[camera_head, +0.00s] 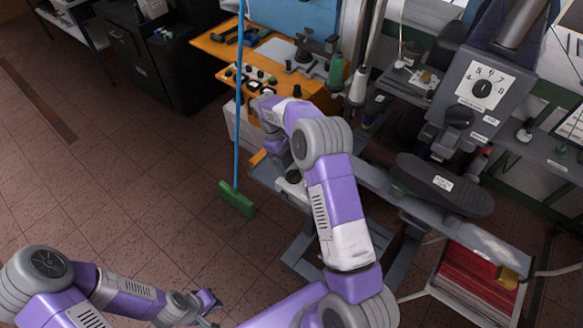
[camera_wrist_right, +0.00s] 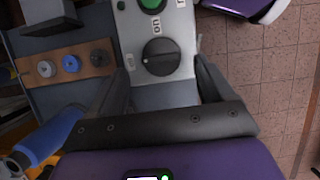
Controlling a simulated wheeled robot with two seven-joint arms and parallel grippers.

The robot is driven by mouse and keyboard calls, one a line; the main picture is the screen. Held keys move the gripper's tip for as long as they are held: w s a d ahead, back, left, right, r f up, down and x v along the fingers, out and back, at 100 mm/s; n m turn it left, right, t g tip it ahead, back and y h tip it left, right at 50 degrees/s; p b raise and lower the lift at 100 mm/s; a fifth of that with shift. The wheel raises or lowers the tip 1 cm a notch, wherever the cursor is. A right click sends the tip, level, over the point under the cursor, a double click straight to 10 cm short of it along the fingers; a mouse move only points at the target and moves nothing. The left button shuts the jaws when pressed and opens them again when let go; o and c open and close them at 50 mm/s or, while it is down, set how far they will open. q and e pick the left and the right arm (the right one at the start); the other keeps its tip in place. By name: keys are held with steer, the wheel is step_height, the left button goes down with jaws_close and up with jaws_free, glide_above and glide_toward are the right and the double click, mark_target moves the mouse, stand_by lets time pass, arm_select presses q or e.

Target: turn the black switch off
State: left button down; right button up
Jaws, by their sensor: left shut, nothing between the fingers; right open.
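The black switch (camera_wrist_right: 160,57), a round rotary knob with a raised grip bar, is on a light grey panel (camera_wrist_right: 184,25) in the right wrist view. My right gripper (camera_wrist_right: 162,66) is open, with one finger on each side of the knob and gaps visible on both sides. Touch is not visible. In the head view my right arm covers the switch and I cannot make out its fingertips. My left gripper (camera_head: 212,301) is shut and empty, low above the floor.
A green button (camera_wrist_right: 153,4) sits beside the switch. A wooden strip with round knobs (camera_wrist_right: 70,63) lies to the left in the wrist view. In the head view, a green broom (camera_head: 237,199) leans by the orange bench (camera_head: 213,45). The left floor is clear.

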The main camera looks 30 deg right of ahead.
steer(key=v, duration=0.4)
stand_by(0.4)
